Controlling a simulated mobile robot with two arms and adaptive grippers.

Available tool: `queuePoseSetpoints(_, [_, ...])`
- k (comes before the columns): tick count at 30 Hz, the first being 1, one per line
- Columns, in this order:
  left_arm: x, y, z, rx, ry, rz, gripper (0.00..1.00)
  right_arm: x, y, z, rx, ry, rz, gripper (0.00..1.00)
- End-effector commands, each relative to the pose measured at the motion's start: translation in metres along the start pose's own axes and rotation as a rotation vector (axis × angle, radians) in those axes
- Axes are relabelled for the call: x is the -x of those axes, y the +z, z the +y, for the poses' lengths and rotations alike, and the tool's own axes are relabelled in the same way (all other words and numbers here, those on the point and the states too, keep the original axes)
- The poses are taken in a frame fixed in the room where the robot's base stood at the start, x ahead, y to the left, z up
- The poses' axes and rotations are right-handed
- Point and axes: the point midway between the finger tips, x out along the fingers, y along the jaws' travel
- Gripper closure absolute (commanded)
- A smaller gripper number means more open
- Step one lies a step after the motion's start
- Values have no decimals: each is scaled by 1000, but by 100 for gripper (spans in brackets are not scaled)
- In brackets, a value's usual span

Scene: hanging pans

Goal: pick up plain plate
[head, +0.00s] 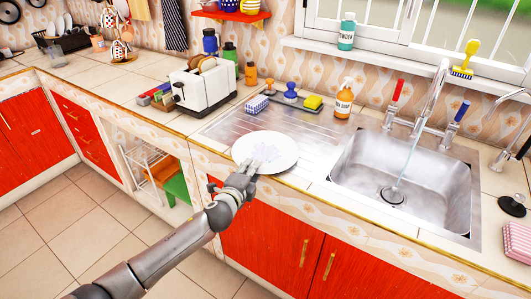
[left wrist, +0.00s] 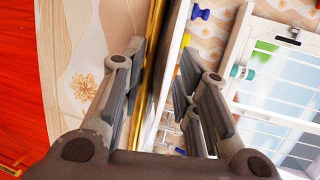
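The plain plate (head: 268,148) is white and round and lies at the front edge of the ribbed steel drainer, left of the sink. My left gripper (head: 243,174) is at the plate's near rim in the head view, overlapping it a little. In the left wrist view my left gripper (left wrist: 162,85) has its fingers spread apart. A thin white strip, which looks like the plate (left wrist: 172,62) seen edge-on, runs between the fingers beside the gold counter trim. I see no clear contact of the fingers with it. My right gripper is not in view.
A toaster (head: 203,88) stands back left of the plate. A sponge holder (head: 256,104), a yellow sponge (head: 313,102) and an orange soap bottle (head: 344,101) stand behind it. The sink (head: 420,185) with running water is to the right. Red cabinets (head: 265,235) are below the counter.

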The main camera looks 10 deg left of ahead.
Motion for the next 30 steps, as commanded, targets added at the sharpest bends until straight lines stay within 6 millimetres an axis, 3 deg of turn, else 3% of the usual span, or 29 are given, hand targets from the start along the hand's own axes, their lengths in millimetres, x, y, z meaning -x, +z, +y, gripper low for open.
queuePoseSetpoints(6, [0,0,0,0,0,0,71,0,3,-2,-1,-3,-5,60])
queuePoseSetpoints(14, [0,0,0,0,1,0,100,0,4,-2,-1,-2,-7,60])
queuePoseSetpoints(30, [0,0,-4,0,-4,0,100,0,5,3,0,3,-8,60])
